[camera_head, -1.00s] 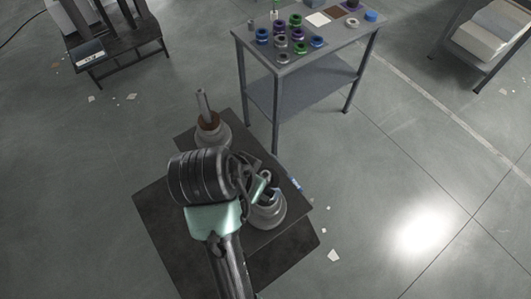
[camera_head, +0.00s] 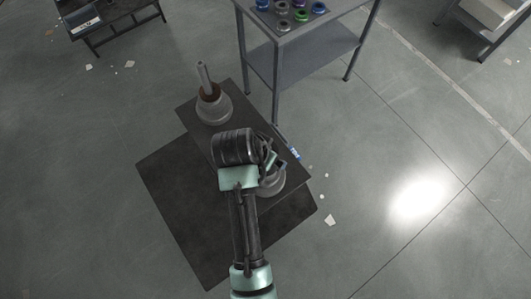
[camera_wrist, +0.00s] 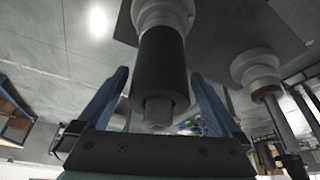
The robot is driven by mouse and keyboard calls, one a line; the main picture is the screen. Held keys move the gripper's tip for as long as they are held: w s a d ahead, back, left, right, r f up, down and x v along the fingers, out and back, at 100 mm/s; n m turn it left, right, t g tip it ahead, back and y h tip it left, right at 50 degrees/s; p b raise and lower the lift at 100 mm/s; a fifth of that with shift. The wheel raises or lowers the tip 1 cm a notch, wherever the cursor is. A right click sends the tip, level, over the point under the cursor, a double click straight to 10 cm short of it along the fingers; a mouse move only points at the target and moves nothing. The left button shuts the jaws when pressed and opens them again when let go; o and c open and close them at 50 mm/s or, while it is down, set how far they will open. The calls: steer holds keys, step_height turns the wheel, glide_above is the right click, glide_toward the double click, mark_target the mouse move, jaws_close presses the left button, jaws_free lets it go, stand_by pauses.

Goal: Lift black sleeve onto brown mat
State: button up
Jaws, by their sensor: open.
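The black sleeve (camera_wrist: 162,68) sits around a grey post on a pale stepped base. In the wrist view it stands between the two blue fingers of my gripper (camera_wrist: 160,76). The fingers are apart, with a visible gap on each side of the sleeve. In the head view my gripper (camera_head: 269,161) is over the right column's base (camera_head: 272,183), and my arm hides the sleeve. The brown mat is not in the head view now.
A second column (camera_head: 214,107) with a brown ring (camera_head: 208,92) stands behind and left on the same dark platform (camera_head: 190,112). A grey table (camera_head: 303,48) with several coloured rings is beyond it, its top partly cut off. The floor to the right is mostly clear.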

steer(key=shift+x, duration=1.4)
steer(key=shift+r, duration=0.1)
steer(key=c, duration=1.5)
steer(key=shift+w+r, duration=0.1)
steer(key=shift+r, duration=0.05)
step_height(320, 180, up, 16)
steer(key=shift+r+b, duration=0.2)
steer(key=shift+b, duration=0.2)
steer(key=shift+r+p, duration=0.7)
